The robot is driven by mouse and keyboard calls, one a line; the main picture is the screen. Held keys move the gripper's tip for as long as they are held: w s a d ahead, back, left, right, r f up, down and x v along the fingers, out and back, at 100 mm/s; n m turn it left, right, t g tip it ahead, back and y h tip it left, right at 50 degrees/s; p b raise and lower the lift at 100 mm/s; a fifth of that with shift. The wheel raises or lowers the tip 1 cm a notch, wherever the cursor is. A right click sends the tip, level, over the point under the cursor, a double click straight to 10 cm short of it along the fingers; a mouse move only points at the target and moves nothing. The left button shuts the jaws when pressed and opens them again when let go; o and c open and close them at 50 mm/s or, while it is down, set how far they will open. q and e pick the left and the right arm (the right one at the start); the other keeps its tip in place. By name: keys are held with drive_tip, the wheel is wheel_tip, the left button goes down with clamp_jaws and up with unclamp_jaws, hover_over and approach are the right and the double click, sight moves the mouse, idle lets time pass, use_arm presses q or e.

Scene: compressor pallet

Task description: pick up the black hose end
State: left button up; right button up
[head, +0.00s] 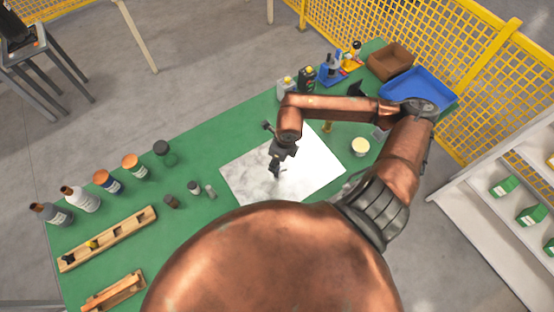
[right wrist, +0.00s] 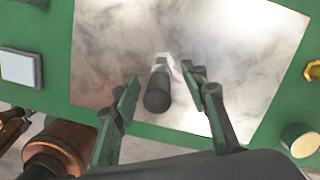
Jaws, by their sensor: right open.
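The black hose end (right wrist: 157,92) shows in the right wrist view as a dark cylinder with a pale metal fitting at its far end. It is over a smeared white sheet (right wrist: 115,50), also seen in the head view (head: 315,160). My right gripper (right wrist: 160,76) is open, with one finger on each side of the hose end and a gap visible on both sides. How far above it the fingers are is unclear. In the head view my right gripper (head: 276,168) is over the sheet, and I cannot clearly separate the hose end from it. My left gripper is out of view.
The green table (head: 222,130) carries several bottles and jars along its left side, and wooden racks (head: 108,240) at the front left. A blue bin (head: 425,88) and brown box (head: 390,60) stand at the back right. A cream-topped jar (head: 360,146) is right of the sheet.

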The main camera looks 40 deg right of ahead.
drive_tip(key=shift+f, duration=0.5)
clamp_jaws()
